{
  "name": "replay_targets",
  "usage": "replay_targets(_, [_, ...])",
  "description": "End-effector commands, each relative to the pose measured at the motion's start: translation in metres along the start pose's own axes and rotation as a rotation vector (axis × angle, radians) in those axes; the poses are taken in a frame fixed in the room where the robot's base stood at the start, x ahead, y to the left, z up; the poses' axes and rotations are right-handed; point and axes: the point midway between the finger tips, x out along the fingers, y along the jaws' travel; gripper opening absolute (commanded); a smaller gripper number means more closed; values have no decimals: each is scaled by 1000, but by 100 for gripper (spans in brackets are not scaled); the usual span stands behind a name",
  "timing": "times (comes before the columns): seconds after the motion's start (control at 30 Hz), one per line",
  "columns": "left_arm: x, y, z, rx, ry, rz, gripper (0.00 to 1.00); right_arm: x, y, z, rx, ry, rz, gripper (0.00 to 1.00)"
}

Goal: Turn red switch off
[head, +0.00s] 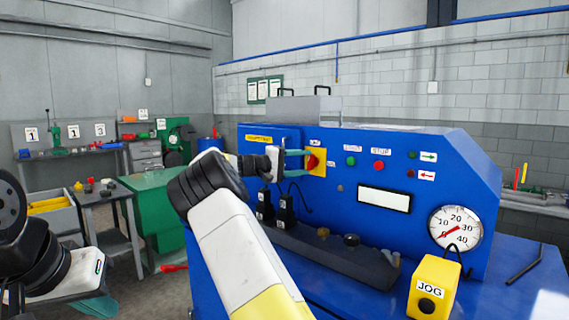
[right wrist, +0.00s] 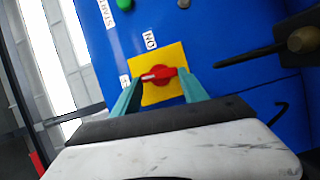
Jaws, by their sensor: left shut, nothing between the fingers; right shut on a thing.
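The red switch (head: 312,161) is a rotary knob on a yellow plate on the blue machine's front. My right gripper (head: 305,163) reaches it from the left, its teal fingers at the knob. In the right wrist view my right gripper (right wrist: 164,88) is shut on the red switch (right wrist: 160,74), one finger at each end. In the head view the knob looks upright. My left gripper (head: 95,306) is shut and empty at the bottom left, partly cut off by the frame.
Right of the switch are a green button (head: 350,161), a red button (head: 379,166) and a dial gauge (head: 455,229). A yellow JOG box (head: 433,286) stands on the machine's ledge. A dark tray (head: 330,262) lies below the switch. A grey table (head: 110,190) is at the left.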

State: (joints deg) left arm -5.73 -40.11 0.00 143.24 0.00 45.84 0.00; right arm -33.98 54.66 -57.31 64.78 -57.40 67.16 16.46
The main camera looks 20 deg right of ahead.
Motion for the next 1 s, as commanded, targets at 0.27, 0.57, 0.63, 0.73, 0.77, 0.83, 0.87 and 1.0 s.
replay_targets(0.27, [0,0,0,0,0,0,0,-1,-3,0,-88,2,35,10])
replay_targets(0.57, [0,0,0,0,0,0,0,-1,-3,0,-107,2,42,10])
replay_targets(0.63, [0,0,0,0,0,0,0,-1,-3,0,-107,2,42,10])
replay_targets(0.73, [0,0,0,0,0,0,0,-1,-3,0,-108,2,42,10])
replay_targets(0.77, [0,0,0,0,0,0,0,-1,-3,0,-107,2,42,10])
replay_targets(0.83, [0,0,0,0,0,0,0,-1,-3,0,-108,2,42,57])
replay_targets(0.87, [0,0,0,0,0,0,0,-1,-3,0,-107,2,42,63])
replay_targets(1.0, [0,0,0,0,0,0,0,-1,-3,0,-106,2,42,73])
